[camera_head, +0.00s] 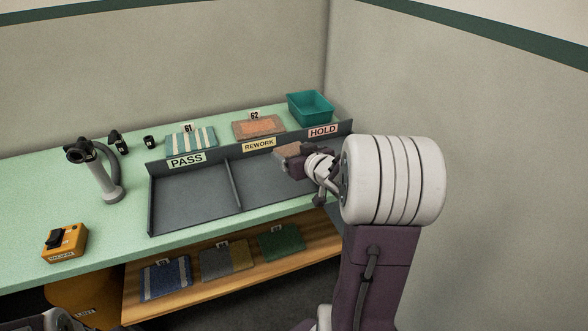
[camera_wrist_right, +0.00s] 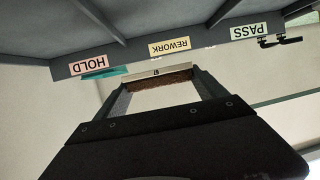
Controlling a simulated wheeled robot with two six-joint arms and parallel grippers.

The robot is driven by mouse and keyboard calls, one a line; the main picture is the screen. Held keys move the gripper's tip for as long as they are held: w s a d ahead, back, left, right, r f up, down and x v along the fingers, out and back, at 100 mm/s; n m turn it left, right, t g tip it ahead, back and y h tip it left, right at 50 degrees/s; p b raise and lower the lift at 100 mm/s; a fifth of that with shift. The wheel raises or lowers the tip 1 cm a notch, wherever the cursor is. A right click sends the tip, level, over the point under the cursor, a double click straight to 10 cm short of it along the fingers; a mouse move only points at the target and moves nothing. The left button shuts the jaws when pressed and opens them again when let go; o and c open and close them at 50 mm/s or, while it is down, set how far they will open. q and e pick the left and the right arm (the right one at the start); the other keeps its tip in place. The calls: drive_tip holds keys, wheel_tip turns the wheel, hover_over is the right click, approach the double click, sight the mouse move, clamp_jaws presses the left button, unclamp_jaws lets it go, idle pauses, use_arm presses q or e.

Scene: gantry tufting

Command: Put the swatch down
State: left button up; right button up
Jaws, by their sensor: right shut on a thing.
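My right gripper (camera_head: 292,160) is shut on a brownish swatch (camera_head: 288,151), held above the right part of the sorting tray, near the HOLD end. In the right wrist view the swatch (camera_wrist_right: 165,82) shows between the two fingers, with a small pale tag whose number is too small to read. The dark grey divided tray (camera_head: 190,200) carries the labels PASS (camera_head: 187,160), REWORK (camera_head: 259,145) and HOLD (camera_head: 323,131) along its back wall. The PASS and REWORK compartments look empty; my arm hides much of the HOLD one. My left gripper does not show.
Behind the tray lie a striped swatch 61 (camera_head: 190,141), an orange swatch 62 (camera_head: 258,128) and a teal bin (camera_head: 311,107). A grey stand (camera_head: 106,180) and an orange switch box (camera_head: 65,243) are at left. Several swatches lie on the wooden lower shelf (camera_head: 215,284).

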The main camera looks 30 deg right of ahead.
sight(272, 181)
drive_tip(key=s+d+m+h, duration=0.1)
drive_tip(key=s+d, duration=0.2)
drive_tip(key=d, duration=0.1)
drive_tip(key=w+a+f+b, duration=0.1)
drive_tip(key=w+a+f, duration=0.1)
drive_tip(key=w+a+f+b, duration=0.2)
drive_tip(key=shift+w, duration=0.3)
drive_tip(key=w+a, duration=0.1)
drive_tip(key=w+a+f, duration=0.1)
drive_tip(key=w+a+f+b, duration=0.1)
drive_tip(key=w, duration=0.1)
drive_tip(key=shift+a+f, duration=0.25)
drive_tip(key=shift+a, duration=0.05)
drive_tip(key=shift+w+a+f, duration=0.15)
drive_tip(key=shift+w+a, duration=0.05)
drive_tip(key=shift+w, duration=0.05)
wheel_tip(272, 181, down, 4)
drive_tip(key=shift+r+b, duration=0.1)
drive_tip(key=shift+b, duration=0.6)
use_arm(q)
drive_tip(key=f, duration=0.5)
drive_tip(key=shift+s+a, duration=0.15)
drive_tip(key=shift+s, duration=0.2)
